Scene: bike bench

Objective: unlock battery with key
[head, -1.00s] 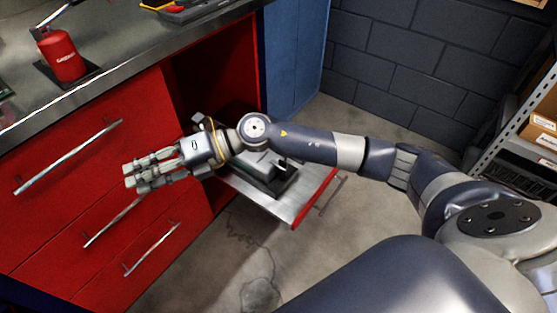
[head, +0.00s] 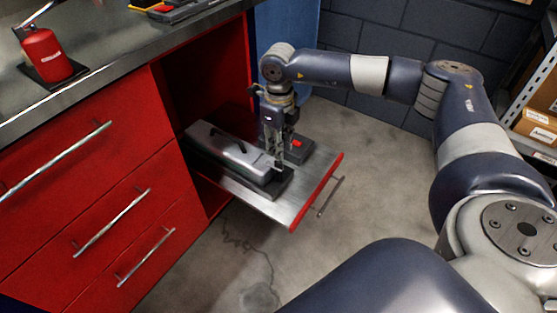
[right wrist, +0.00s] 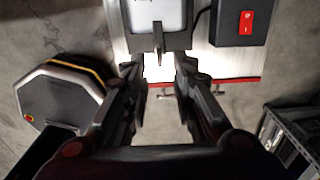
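The grey battery (head: 225,150) lies on a black base on the pulled-out metal tray (head: 290,207) of the red cabinet. My right gripper (head: 277,158) points down at the battery's front end. In the right wrist view its two fingers (right wrist: 159,75) are apart, with a bright gap between them. A narrow dark piece (right wrist: 158,38) stands out at the end of the battery (right wrist: 158,14), just beyond the fingertips. I cannot tell whether it is the key or a latch, or whether the fingers touch it. No key is clearly visible elsewhere. My left gripper is not in view.
A black box with a red switch (head: 296,143) sits on the tray beside the battery; it also shows in the right wrist view (right wrist: 245,24). A red canister (head: 45,55) stands on the worktop. A shelf with cardboard boxes (head: 538,125) is at right. The floor before the tray is clear.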

